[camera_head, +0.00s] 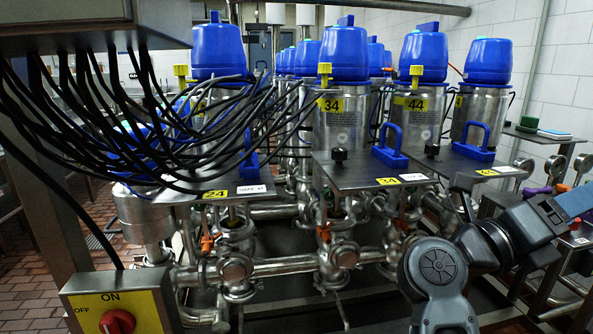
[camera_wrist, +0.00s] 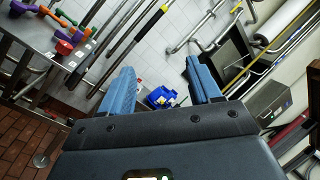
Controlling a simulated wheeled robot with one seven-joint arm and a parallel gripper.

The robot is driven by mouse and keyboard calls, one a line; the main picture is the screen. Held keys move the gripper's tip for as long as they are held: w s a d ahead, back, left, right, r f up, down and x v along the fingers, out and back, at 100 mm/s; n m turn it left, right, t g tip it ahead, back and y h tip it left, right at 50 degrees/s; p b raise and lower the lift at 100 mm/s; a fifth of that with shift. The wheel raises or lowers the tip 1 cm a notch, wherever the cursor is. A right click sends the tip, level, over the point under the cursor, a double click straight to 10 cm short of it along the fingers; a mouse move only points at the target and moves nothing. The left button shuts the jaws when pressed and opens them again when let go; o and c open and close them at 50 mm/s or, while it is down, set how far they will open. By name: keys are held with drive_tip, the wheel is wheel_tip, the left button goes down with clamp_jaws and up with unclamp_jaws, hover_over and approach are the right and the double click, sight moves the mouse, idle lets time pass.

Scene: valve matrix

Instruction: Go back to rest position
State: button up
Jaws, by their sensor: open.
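My gripper (camera_wrist: 158,76) shows in the wrist view with its two blue fingers spread wide apart. Nothing is held between them. In the head view my arm reaches from the lower right to the right edge, and one blue finger of the gripper (camera_head: 575,204) is cut off there. The gripper is right of the valve stations and appears clear of them. The wrist view is tilted and looks toward a tiled wall, with a small blue item (camera_wrist: 160,98) seen between the fingers at a distance.
Steel valves with blue caps (camera_head: 343,52) stand in rows, with plates labelled 24, 34 (camera_head: 375,168) and 44. A control box (camera_head: 122,302) with a red knob is at lower left. Black cables hang at left. The wrist view shows a metal table (camera_wrist: 45,62) with coloured tools.

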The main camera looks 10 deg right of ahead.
drive_tip(key=s+a+f+m+t+y, duration=0.5)
drive_tip(key=s+a+f+m+y, duration=0.1)
drive_tip(key=s+m, duration=0.3)
drive_tip(key=s+a+f+m+t+y, duration=0.5)
drive_tip(key=s+a+f+m+y, duration=0.2)
drive_tip(key=s+f+m+y, duration=0.1)
drive_tip(key=s+a+f+m+t+y, duration=0.6)
drive_tip(key=s+m, duration=0.5)
drive_tip(key=s, duration=0.2)
wheel_tip(320, 180, down, 2)
drive_tip(key=shift+a+f+m+y, duration=0.2)
drive_tip(key=shift+a+m+y, duration=0.25)
drive_tip(key=shift+y, duration=0.35)
drive_tip(key=shift+s, duration=0.1)
idle(1.5)
